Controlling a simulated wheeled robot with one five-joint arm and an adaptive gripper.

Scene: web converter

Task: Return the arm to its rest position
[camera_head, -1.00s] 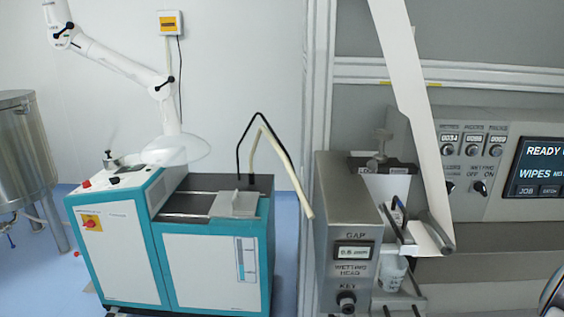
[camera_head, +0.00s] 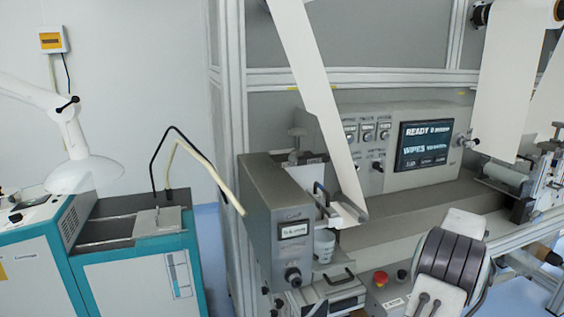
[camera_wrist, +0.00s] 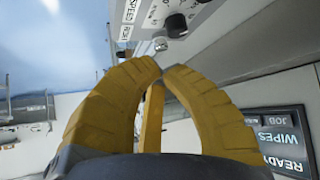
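My gripper (camera_wrist: 160,68) fills the middle of the wrist view. Its curved yellow fingers come together at the tips, with nothing seen between them. The tips appear near a round metal knob (camera_wrist: 160,44) and a dark knob (camera_wrist: 177,25) on a grey panel; the exact distance cannot be told. The gripper is not clearly seen in the head view, where a black-and-white ridged part, apparently of my arm (camera_head: 452,258), stands at the lower right in front of the converter bench.
The control panel screen (camera_head: 425,145) reads READY. The wetting head (camera_head: 280,215) stands left of it, with a white web (camera_head: 318,95) hanging above. A red button (camera_head: 380,278) sits low in front. Metal frame posts (camera_head: 232,120) and a teal-white cabinet (camera_head: 140,280) lie left.

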